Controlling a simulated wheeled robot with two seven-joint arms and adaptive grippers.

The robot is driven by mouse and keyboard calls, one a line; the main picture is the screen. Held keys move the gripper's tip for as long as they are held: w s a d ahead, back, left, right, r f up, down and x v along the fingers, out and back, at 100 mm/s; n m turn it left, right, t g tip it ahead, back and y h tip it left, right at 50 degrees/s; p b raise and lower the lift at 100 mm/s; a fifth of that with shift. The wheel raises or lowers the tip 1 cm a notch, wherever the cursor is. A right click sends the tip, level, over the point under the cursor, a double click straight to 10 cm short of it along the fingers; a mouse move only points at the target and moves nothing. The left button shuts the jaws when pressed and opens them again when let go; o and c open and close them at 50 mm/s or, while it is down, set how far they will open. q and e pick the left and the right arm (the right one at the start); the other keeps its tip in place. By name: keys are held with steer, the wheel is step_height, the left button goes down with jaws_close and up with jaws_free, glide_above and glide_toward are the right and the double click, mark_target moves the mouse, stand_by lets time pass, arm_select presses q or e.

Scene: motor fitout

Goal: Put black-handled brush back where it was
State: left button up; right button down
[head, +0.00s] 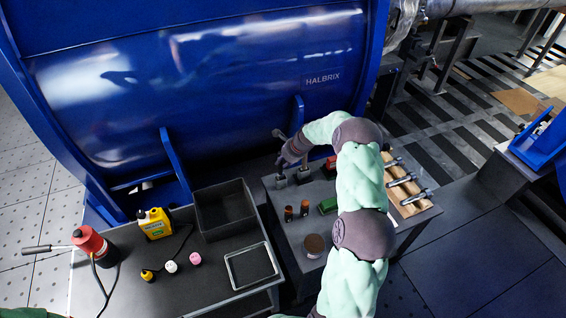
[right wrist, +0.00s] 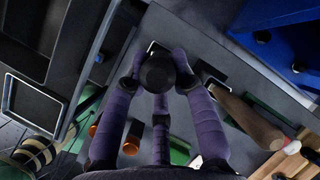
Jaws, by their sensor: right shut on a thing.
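My right gripper (head: 285,158) is over the back left of the right-hand grey table (head: 277,225). Its purple fingers close around a thing with a round black end (right wrist: 158,72), seen end-on in the right wrist view and likely the black-handled brush; its lower part is hidden by my fingers. A small dark holder (head: 280,182) stands on the table just below the gripper, with another dark holder (head: 304,175) to its right. Whether the held thing touches a holder I cannot tell. My left gripper is not in view.
The blue HALBRIX machine (head: 250,80) rises behind.

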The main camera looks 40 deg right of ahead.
steer(key=shift+r, duration=0.15)
steer(key=shift+f, duration=0.65)
steer(key=c, duration=1)
jaws_free()
steer(key=shift+c, duration=0.2)
steer(key=shift+r, duration=0.15)
